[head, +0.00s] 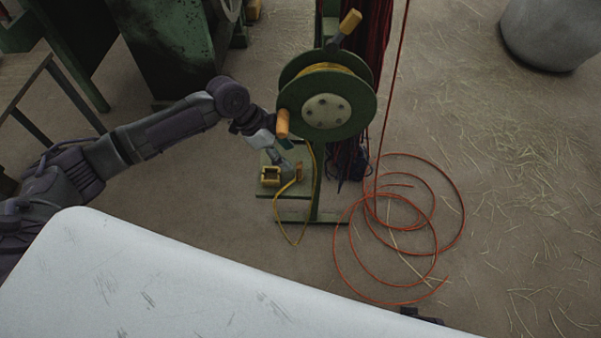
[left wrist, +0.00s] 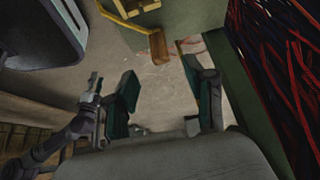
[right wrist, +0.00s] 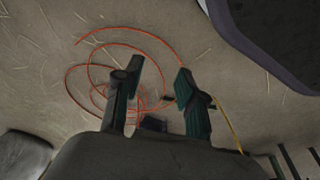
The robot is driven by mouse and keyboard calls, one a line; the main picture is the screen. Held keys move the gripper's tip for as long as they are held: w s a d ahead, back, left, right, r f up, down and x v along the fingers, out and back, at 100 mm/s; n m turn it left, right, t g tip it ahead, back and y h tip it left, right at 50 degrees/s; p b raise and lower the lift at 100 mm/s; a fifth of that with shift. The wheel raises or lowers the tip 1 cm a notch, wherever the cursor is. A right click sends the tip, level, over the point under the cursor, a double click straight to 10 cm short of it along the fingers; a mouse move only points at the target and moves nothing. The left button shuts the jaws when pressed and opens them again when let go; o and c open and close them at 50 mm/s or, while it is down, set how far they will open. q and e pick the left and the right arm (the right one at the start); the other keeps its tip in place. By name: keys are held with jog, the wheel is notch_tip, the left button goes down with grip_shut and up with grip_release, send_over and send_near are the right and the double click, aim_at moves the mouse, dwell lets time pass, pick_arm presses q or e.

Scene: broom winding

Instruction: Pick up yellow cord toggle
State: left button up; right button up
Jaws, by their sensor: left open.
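The toggle (head: 299,171) is a small orange-brown piece on the end of the yellow cord (head: 293,241). It sits at the green stand's low shelf, right of a yellow square frame. The left wrist view shows the toggle (left wrist: 158,47) just beyond and between my left fingertips, with the cord running off to the upper left. My left gripper (head: 285,163) is open and empty, close to the toggle; the left wrist view shows its spread fingers (left wrist: 163,82). In the right wrist view my right gripper (right wrist: 158,78) is open and empty, above the floor.
A green reel (head: 326,104) with orange handles stands above the shelf (head: 262,190). The yellow square frame (head: 271,176) is beside the toggle. Red cords hang behind. Orange cord coils (head: 435,250) lie on the floor at right. A white surface (head: 150,280) fills the front left.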

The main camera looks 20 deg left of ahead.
aim_at(299, 165)
pick_arm(q)
jog(key=b+x, duration=0.1)
jog(key=x, duration=0.5)
jog(key=shift+f, duration=0.1)
jog(key=shift+w+d+f, duration=0.1)
jog(key=shift+d+f, duration=0.1)
jog(key=shift+f, duration=0.2)
jog(key=c, duration=1)
pick_arm(e)
jog(key=r, duration=0.1)
jog(key=w+r, duration=0.1)
jog(key=r, duration=0.2)
jog(key=shift+w+a, duration=0.1)
jog(key=shift+w, duration=0.25)
